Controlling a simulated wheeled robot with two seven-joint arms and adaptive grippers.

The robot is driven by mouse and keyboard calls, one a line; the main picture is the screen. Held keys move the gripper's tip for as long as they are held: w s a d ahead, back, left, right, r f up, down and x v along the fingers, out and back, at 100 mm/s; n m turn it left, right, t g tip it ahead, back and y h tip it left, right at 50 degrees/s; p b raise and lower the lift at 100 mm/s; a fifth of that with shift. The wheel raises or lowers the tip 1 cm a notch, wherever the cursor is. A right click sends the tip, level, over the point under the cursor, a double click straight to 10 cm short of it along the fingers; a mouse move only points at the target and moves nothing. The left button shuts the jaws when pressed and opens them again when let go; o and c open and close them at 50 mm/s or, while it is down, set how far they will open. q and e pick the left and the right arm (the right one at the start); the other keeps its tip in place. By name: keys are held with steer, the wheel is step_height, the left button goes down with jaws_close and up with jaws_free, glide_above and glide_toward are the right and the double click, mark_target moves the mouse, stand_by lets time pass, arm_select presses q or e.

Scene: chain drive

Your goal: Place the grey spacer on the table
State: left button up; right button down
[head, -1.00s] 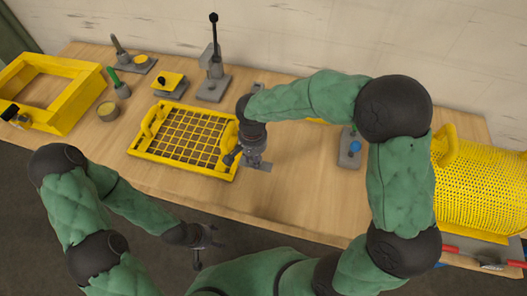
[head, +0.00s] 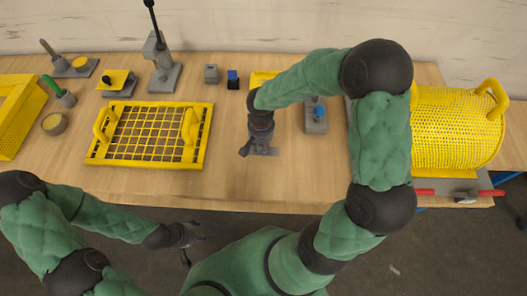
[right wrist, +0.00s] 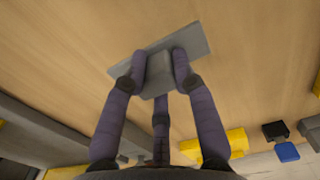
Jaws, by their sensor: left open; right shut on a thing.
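My right gripper (head: 258,149) is shut on the grey spacer (head: 267,151), over the middle of the table near its front. In the right wrist view the fingers (right wrist: 164,75) close around a grey block part of the spacer, with a flat grey plate part (right wrist: 195,45) beyond the fingertips. Bare wood of the table (head: 235,180) surrounds it. I cannot tell whether the spacer touches the wood. My left gripper (head: 193,240) is open and empty, in front of the table's front edge.
A yellow grid tray (head: 209,130) lies left of my right gripper. A grey block (head: 211,74), a blue-and-black block (head: 232,78) and a grey fixture with a blue part (head: 316,118) stand nearby. A yellow mesh basket (head: 455,130) is at the right.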

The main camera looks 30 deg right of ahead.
steer(key=shift+s+d+f, duration=0.1)
steer(key=shift+d+f, duration=0.1)
steer(key=shift+f, duration=0.1)
step_height(320, 180, down, 4)
steer(key=shift+d+r+b, duration=0.15)
steer(key=shift+r+b, duration=0.1)
steer(key=shift+b, duration=0.6)
steer(key=shift+r, duration=0.1)
steer(key=c, duration=1)
jaws_free()
